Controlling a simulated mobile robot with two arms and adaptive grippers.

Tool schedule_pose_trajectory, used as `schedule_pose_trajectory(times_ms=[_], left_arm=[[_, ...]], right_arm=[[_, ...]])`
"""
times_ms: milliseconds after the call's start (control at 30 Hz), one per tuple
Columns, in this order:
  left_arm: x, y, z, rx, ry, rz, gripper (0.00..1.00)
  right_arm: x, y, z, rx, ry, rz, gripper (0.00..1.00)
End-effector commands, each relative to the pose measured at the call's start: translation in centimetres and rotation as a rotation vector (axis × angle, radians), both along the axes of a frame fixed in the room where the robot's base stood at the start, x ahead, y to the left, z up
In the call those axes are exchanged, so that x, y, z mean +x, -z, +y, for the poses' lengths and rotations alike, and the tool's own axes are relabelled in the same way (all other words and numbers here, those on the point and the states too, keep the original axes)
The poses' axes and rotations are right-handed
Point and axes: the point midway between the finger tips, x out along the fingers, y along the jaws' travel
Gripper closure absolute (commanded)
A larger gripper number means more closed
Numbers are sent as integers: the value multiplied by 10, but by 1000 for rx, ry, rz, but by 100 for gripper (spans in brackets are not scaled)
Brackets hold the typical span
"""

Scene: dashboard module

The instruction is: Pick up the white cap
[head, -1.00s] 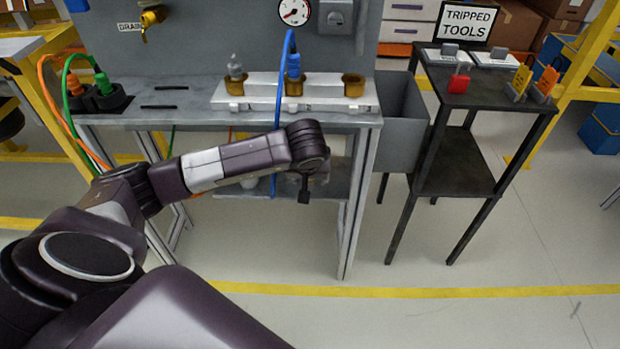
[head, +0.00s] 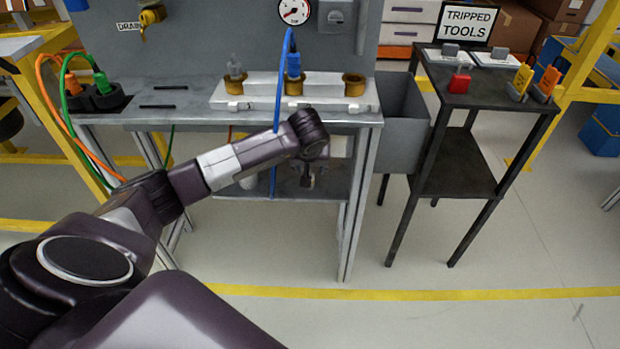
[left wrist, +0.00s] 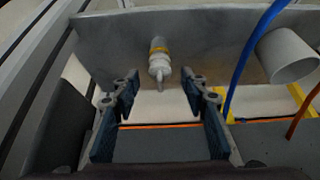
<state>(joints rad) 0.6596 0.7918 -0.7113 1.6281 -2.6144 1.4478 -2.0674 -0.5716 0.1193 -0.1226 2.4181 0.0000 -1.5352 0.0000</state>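A small white part with a yellow ring and a narrow tip (left wrist: 159,62), which looks like the white cap, shows in the left wrist view against a grey panel. My left gripper (left wrist: 161,84) is open and empty, its two dark fingers apart on either side of the part's tip in the picture. I cannot tell how far the part is from them. In the head view my left gripper (head: 308,176) is small and partly hidden by its wrist, below the bench top. A white piece (head: 340,147) shows beside my wrist there. My right gripper is out of view.
A wide pale tube (left wrist: 288,55) and a blue hose (left wrist: 250,60) are right of the part. The bench top (head: 185,112) is above my left gripper, and a bench leg (head: 354,215) stands to its right. A grey bin (head: 403,130) and dark stand (head: 460,165) are further right.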

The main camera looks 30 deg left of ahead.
Motion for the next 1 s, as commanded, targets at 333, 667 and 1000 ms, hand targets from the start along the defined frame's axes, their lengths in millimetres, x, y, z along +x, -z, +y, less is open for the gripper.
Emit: schedule_pose_trajectory(times_ms=[333, 667, 1000], left_arm=[[0, 0, 0, 1, 0, 0, 100], [0, -1, 0, 1, 0, -1, 100], [-17, -3, -10, 2, 1, 1, 100]], right_arm=[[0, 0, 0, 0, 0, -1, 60], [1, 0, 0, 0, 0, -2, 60], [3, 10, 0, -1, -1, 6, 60]])
